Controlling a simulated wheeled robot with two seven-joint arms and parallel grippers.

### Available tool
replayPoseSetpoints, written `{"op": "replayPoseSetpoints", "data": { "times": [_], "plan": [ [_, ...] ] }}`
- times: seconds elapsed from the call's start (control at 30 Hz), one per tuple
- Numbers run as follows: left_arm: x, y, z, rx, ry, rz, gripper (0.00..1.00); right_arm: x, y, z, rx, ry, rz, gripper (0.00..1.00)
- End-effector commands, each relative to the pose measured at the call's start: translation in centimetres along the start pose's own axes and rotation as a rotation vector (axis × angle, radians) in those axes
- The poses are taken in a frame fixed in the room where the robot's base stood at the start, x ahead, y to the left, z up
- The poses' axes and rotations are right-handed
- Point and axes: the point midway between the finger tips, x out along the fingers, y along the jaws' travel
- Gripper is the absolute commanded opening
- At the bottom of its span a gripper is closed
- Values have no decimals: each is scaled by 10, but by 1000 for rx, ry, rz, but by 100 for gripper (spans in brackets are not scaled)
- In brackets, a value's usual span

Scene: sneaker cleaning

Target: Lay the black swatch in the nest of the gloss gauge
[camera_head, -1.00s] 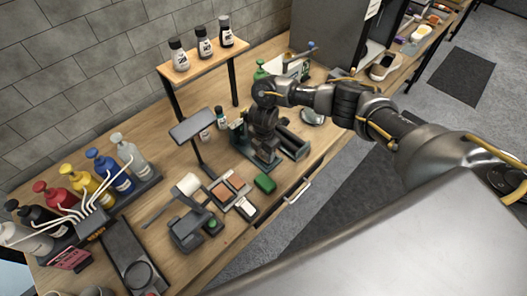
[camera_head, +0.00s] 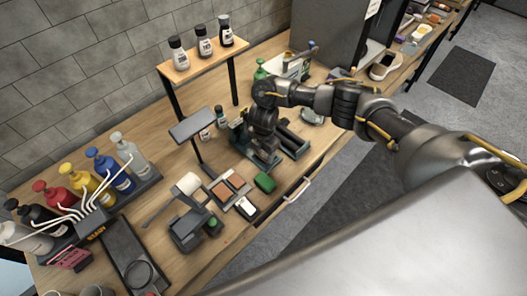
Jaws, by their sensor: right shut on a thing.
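My right gripper (camera_head: 265,157) points down beside a dark green-and-black rack (camera_head: 292,141). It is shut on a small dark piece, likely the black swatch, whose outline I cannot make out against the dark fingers. A flat holder carries a brown swatch (camera_head: 221,191) and a tan swatch (camera_head: 237,181), left of the gripper. A small white-and-black device (camera_head: 246,208) lies at the front edge of these swatches. A grey device (camera_head: 187,232) stands further left. I cannot tell for sure which of these is the gloss gauge, and no nest shows clearly. My left gripper is not in view.
A green block (camera_head: 265,183) lies near the bench's front edge. A grey panel on a stand (camera_head: 191,125) rises behind the swatches. Pump bottles (camera_head: 104,168) stand at left, and small bottles stand on a raised shelf (camera_head: 207,61). Bare wood (camera_head: 160,176) lies left of the stand.

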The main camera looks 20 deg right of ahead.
Motion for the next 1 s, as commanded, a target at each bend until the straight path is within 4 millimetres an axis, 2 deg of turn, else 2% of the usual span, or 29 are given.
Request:
{"op": "replayPoseSetpoints", "data": {
  "times": [0.2, 0.83, 0.93, 1.0],
  "plan": [
    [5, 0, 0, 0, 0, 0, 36, 7, 0, 0, 0, 0, 0, 29],
    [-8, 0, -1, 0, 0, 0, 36, -5, 0, 0, 1, 0, 0, 29],
    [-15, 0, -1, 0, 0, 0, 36, -17, 0, 0, 11, 1, 1, 29],
    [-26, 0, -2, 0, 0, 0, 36, -34, 1, -1, 30, 1, 2, 29]
  ]
}}
